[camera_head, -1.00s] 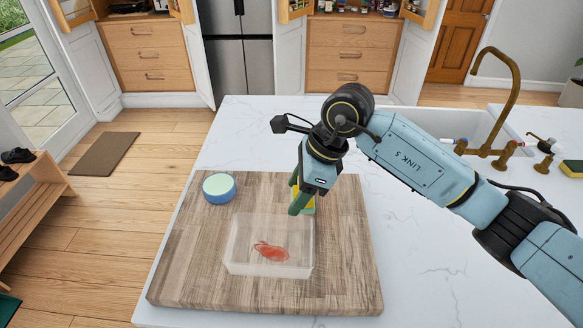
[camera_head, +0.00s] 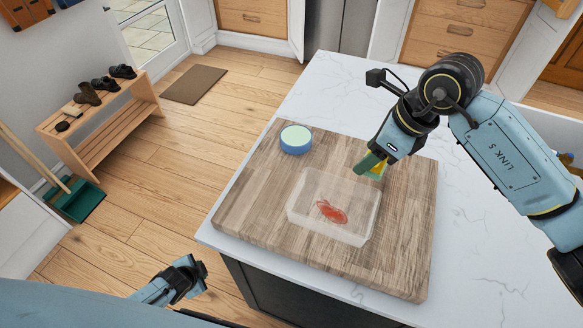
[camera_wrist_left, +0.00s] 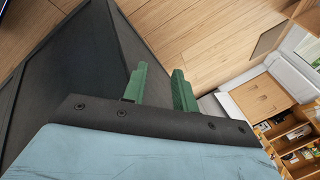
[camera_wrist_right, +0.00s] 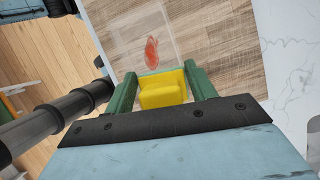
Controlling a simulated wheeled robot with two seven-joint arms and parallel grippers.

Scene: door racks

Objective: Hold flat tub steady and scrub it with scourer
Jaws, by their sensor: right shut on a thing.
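The flat tub (camera_head: 352,228) is clear, with a red stain (camera_head: 331,211) on its floor, and stands on a wooden board (camera_head: 400,265). My right gripper (camera_head: 370,168) is shut on the scourer (camera_head: 377,171), a yellow and green block, just above the tub's far right rim. The scourer (camera_wrist_right: 162,91) also shows between the green fingers in the right wrist view, with the stain beyond it. My left gripper (camera_wrist_left: 158,85) is open and empty in the left wrist view, away from the tub, beside the dark side of the counter.
A round blue tub with a pale green top (camera_head: 296,139) stands on the board's far left. White counter (camera_head: 480,250) lies clear to the right. A shoe bench (camera_head: 100,120) and green dustpan (camera_head: 78,200) are on the left.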

